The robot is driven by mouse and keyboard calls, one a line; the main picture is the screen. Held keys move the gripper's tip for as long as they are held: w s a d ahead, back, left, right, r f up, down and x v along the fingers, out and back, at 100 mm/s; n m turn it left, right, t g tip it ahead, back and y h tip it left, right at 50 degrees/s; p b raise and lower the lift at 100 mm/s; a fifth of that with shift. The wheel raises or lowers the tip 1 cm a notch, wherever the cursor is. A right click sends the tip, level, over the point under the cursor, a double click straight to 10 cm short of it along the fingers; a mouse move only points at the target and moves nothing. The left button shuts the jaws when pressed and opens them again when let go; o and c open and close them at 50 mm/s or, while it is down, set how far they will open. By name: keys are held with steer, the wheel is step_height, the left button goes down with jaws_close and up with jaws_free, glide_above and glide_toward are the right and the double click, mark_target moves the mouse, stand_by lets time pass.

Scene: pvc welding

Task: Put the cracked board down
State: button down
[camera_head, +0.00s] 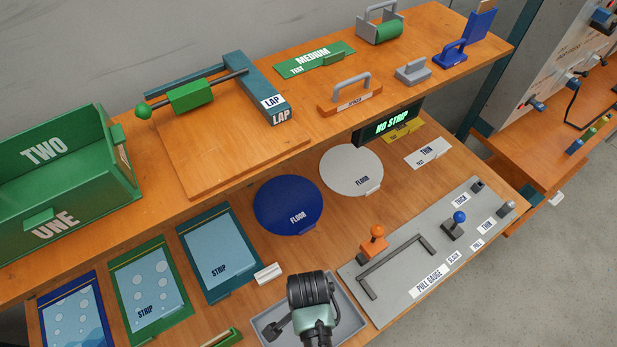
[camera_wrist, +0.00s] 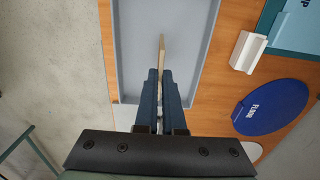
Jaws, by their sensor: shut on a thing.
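In the wrist view my gripper (camera_wrist: 160,75) is shut on a thin, pale tan board (camera_wrist: 161,52). The board shows edge-on and juts forward past the fingertips. I take it to be the cracked board, but no crack shows from this angle. The board and fingers are over a shallow grey tray (camera_wrist: 130,70); I cannot tell whether the board touches its floor. In the head view the tray (camera_head: 351,312) lies at the front of the lower shelf, partly covered by my arm. The board is hidden there.
The grey PULL GAUGE panel (camera_head: 420,285) with handles is close on the right. An upper shelf (camera_head: 235,150) runs behind.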

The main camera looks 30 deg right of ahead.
steer(key=shift+f, duration=0.3)
steer(key=shift+f, duration=0.15)
steer(key=c, duration=1)
jaws_free()
step_height(320, 180, up, 12)
steer(key=shift+r+b, duration=0.2)
steer(key=shift+b, duration=0.1)
